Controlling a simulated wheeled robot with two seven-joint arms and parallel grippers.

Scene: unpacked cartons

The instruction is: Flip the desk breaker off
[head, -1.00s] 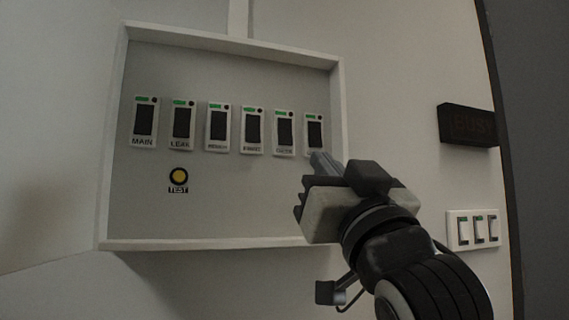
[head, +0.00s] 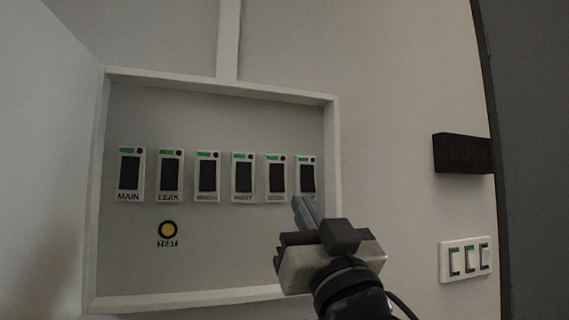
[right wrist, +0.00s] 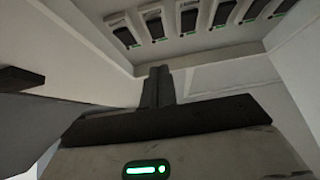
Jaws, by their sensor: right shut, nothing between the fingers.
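Several black rocker breakers with green marks at their tops sit in one row in a wall box. The two at the left read MAIN (head: 129,174) and LEAK (head: 170,175). The labels of the others, such as the fifth breaker (head: 276,175), are too small to read surely, so I cannot tell which is the desk breaker. My right gripper (head: 304,208) is shut and empty, its fingertips overlapping the lower edge of the rightmost breaker (head: 307,176) and hiding part of its label. The gripper also shows in the right wrist view (right wrist: 157,78), apart from the breakers. My left gripper is not in view.
The white box frame (head: 333,150) surrounds the breakers. A yellow TEST button (head: 168,230) sits below them. A dark BUSY sign (head: 463,154) and a white switch plate (head: 466,260) are on the wall at the right. The box's lower middle is clear.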

